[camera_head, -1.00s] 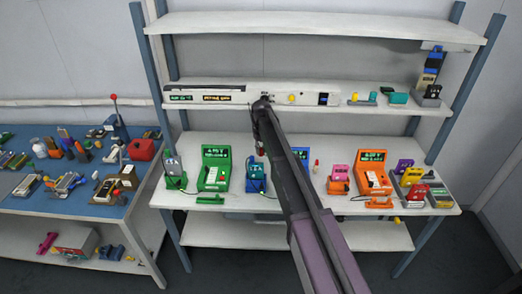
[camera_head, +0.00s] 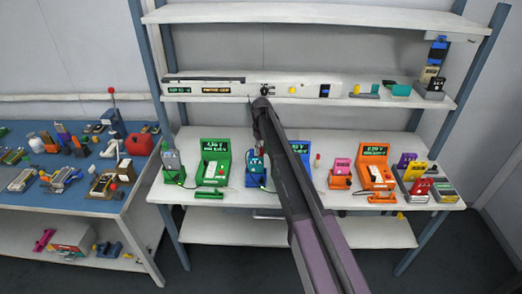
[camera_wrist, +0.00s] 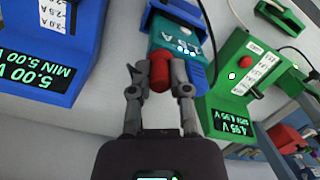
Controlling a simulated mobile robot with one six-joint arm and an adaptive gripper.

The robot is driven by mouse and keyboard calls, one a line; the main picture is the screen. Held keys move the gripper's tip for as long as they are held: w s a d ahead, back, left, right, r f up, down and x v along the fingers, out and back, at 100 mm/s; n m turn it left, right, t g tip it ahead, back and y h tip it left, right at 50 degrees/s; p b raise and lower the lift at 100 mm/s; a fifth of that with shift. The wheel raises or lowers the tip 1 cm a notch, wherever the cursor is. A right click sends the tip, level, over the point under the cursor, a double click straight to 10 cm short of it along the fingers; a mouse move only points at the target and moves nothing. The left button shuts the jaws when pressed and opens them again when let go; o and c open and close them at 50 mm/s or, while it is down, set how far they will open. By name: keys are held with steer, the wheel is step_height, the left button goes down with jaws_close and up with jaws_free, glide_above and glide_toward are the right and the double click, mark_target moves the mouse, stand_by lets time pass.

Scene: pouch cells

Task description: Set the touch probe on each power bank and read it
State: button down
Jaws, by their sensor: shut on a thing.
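My gripper (camera_wrist: 160,76) is shut on a red cylindrical piece, likely the touch probe's grip (camera_wrist: 160,72). It is over the teal power bank (camera_wrist: 182,32) in its blue stand; I cannot tell whether the probe touches it. A grey power bank (camera_head: 171,160) stands in a green holder at left, and a pink one (camera_head: 342,166) in an orange holder at right. The green meter (camera_wrist: 238,78) reads 4.95 V; the blue meter (camera_wrist: 52,65) shows 5.00 V, MIN 5.00.
An orange meter (camera_head: 376,174) stands right of the pink bank. Several coloured items, including a purple one (camera_head: 406,160), crowd the right end. A shelf (camera_head: 420,100) with an instrument bar (camera_head: 210,88) runs above. A blue side table (camera_head: 120,207) with clutter stands at left.

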steer(key=shift+f+b, duration=0.5)
steer(key=shift+b, duration=0.05)
stand_by(0.6)
steer(key=shift+r, duration=0.1)
stand_by(1.7)
steer(key=shift+w+r+p, duration=0.2)
steer(key=shift+r+p, duration=1.25)
steer(key=shift+p, duration=0.1)
steer(key=shift+w+r+p, duration=0.15)
steer(key=shift+r+p, duration=1.3)
steer(key=shift+p, duration=0.05)
steer(key=shift+r, duration=0.1)
steer(key=shift+r+p, duration=0.95)
steer(key=shift+p, duration=0.1)
steer(key=a, duration=0.7)
steer(key=shift+a, duration=0.25)
